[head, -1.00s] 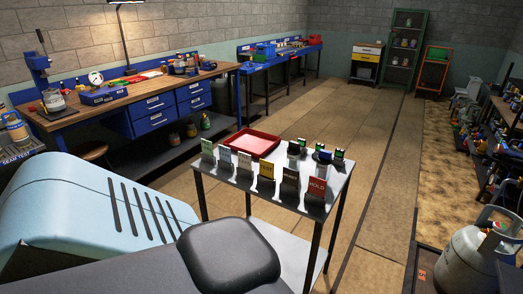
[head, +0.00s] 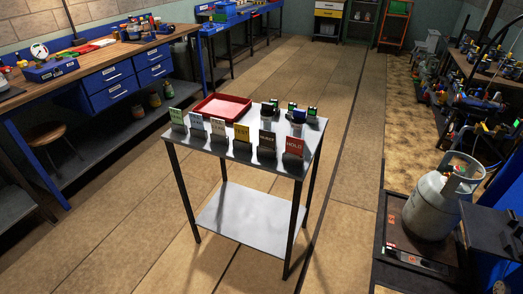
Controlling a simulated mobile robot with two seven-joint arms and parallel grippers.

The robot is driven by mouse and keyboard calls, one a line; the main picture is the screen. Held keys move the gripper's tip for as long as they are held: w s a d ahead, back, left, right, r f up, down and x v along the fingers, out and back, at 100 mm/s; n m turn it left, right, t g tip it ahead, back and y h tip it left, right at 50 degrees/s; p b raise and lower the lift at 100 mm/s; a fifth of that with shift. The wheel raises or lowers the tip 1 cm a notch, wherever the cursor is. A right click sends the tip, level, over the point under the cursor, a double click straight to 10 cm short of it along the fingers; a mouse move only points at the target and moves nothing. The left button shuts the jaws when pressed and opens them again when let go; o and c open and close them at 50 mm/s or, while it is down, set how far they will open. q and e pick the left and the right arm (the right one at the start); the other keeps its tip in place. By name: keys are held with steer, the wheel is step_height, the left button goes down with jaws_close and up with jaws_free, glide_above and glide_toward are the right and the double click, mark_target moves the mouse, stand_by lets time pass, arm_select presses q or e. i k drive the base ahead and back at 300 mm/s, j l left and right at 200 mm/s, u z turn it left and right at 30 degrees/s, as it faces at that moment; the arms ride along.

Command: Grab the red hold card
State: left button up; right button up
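The red hold card (head: 294,145) stands upright in a dark holder at the front right corner of a small grey metal table (head: 232,151). It is the rightmost in a row of several cards, with white lettering that reads HOLD. A dark brown card (head: 267,142) is just left of it, then a yellow card (head: 242,134). Paler cards and a green card (head: 177,117) follow to the left. Neither of my grippers is in the head view.
A red tray (head: 221,107) and several small dark devices (head: 297,113) sit behind the cards. A gas cylinder (head: 434,202) stands on a dark platform at right. A wooden workbench (head: 92,65) with blue drawers is at left. The floor around the table is clear.

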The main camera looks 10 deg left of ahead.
mark_target(294, 146)
steer(key=i+l+u, duration=0.3)
steer(key=i, duration=0.2)
steer(key=i+l+u, duration=0.3)
steer(key=l, duration=0.25)
steer(key=i+l+u, duration=0.1)
steer(key=l, duration=0.25)
steer(key=i+j, duration=0.05)
steer(key=i, duration=0.05)
